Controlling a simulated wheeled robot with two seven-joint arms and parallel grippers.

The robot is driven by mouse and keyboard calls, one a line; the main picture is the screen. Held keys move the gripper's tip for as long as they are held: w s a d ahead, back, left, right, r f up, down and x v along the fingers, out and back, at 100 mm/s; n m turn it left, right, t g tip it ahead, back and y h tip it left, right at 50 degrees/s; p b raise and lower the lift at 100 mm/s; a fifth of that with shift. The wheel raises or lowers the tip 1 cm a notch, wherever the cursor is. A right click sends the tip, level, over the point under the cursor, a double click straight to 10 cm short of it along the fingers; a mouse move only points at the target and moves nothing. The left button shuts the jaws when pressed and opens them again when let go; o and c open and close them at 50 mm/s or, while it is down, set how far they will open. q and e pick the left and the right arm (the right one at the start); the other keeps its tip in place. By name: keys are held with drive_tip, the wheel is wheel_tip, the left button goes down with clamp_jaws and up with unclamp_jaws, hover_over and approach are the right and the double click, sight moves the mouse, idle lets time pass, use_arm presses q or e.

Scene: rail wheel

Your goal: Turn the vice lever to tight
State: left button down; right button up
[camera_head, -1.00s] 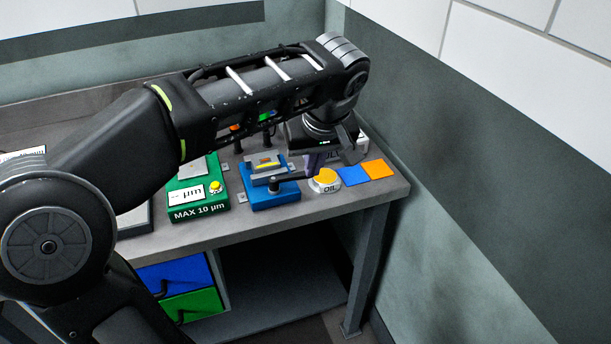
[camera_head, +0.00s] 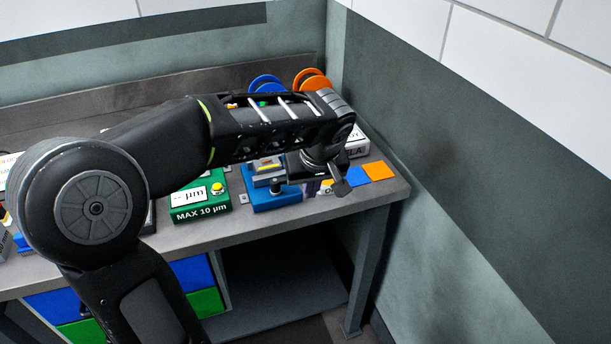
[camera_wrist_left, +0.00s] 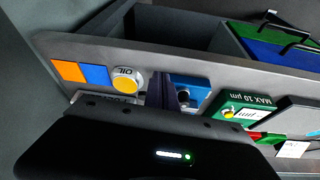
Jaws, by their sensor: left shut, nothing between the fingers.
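The vice (camera_head: 274,198) is a small blue block with grey jaws near the bench's front edge, right of the green gauge. A dark knob (camera_head: 277,187) stands at its front; I cannot tell whether it is the lever or how it is set. My left gripper (camera_head: 312,187) hangs just right of the vice, fingers pointing down, shut and empty. In the left wrist view, the shut fingers (camera_wrist_left: 160,92) are between the oil button (camera_wrist_left: 126,80) and the vice (camera_wrist_left: 192,88), hiding part of it. I see no clear contact. My right gripper is out of view.
The green gauge (camera_head: 201,206) stands left of the vice. Blue (camera_head: 357,177) and orange (camera_head: 379,171) pads lie on the right. A white box (camera_head: 357,143) and blue (camera_head: 264,82) and orange (camera_head: 312,79) spools are behind my forearm. A wall closes the right side.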

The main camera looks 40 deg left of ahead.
use_arm(q)
drive_tip(key=w+a+p, duration=0.1)
drive_tip(key=w+a+f, duration=0.1)
drive_tip(key=a, duration=0.1)
drive_tip(key=shift+w+a+p, duration=0.15)
drive_tip(key=shift+w+p, duration=0.25)
